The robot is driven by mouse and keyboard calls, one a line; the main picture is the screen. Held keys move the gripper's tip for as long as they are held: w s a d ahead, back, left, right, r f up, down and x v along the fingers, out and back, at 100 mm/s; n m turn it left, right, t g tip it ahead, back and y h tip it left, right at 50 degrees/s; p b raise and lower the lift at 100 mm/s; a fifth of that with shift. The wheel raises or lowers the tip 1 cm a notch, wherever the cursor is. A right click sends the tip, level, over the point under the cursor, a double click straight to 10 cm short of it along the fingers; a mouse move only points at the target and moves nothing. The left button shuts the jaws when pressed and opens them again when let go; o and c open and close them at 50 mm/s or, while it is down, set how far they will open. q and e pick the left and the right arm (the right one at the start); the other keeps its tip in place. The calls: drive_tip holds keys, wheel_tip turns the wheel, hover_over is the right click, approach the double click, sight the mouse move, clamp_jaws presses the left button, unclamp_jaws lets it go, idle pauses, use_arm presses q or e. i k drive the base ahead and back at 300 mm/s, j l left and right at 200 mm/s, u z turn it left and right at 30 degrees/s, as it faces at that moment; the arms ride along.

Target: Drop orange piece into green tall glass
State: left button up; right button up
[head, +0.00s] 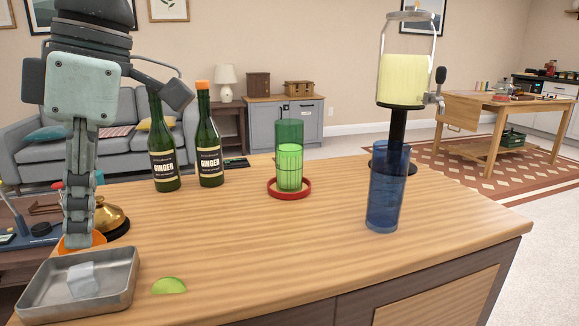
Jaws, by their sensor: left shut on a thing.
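My left gripper (78,238) points straight down at the left of the bar top. It is shut on the orange piece (98,238), whose edges show on both sides of the fingers. The piece is just behind the far rim of the metal tray, low near the bar top; I cannot tell whether it touches. The green tall glass (289,133) stands upright in a red round coaster (273,189), near the middle of the bar and to the right of the gripper. Light green liquid fills its lower part. My right gripper is not in view.
The metal tray (112,298) holds a clear block (83,279). A lime wedge (169,286) lies beside it. A brass bell (111,217) is behind the gripper. Two ginger bottles (209,150) stand left of the glass. A blue glass (386,200) and drink dispenser (402,85) stand right.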

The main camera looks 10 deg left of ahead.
sight(291, 192)
drive_tip(key=k, duration=1)
